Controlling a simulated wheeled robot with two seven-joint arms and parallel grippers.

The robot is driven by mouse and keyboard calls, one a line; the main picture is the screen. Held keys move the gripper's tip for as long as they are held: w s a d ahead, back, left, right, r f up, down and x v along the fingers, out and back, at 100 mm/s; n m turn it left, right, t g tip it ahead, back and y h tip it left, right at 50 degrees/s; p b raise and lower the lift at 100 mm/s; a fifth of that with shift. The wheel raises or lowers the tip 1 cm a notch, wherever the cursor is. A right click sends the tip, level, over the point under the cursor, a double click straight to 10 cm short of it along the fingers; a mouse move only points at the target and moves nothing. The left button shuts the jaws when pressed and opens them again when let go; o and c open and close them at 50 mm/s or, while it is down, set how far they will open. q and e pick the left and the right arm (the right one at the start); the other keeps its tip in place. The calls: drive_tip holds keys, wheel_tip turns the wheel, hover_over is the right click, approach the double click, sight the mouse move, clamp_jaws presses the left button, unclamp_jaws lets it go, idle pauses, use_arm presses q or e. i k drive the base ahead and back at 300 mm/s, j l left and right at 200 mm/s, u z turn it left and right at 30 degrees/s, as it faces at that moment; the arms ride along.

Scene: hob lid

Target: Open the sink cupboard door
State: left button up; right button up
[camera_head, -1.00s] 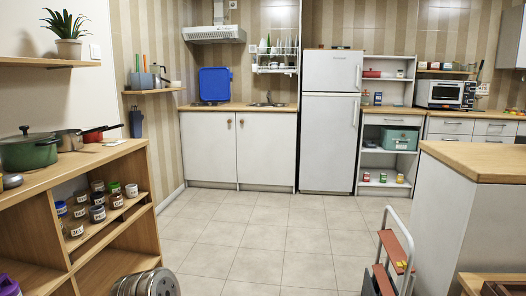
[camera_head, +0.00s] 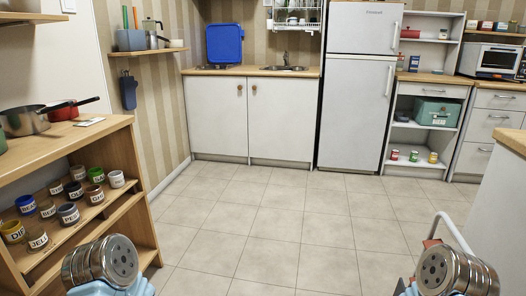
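The sink cupboard stands at the back wall, left of the fridge, under a wooden worktop (camera_head: 225,71). It has a white left door (camera_head: 216,118) and a white right door (camera_head: 282,120), both shut. A small round left knob (camera_head: 240,88) and right knob (camera_head: 253,88) sit near the top, close to the seam between the doors. The metal sink (camera_head: 285,68) is set in the worktop above the right door. Rounded metal parts of my two arms show at the bottom left and bottom right. Neither gripper's fingers can be seen, and both are well away from the doors.
The tiled floor (camera_head: 270,235) before the cupboard is clear. A wooden shelf unit (camera_head: 112,137) with jars and pans stands at the left. The white fridge (camera_head: 356,125) is right of the cupboard. A step stool (camera_head: 450,232) and a counter stand at the right.

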sight(282, 111)
drive_tip(key=i+u, duration=0.1)
drive_tip(key=i, duration=2.6)
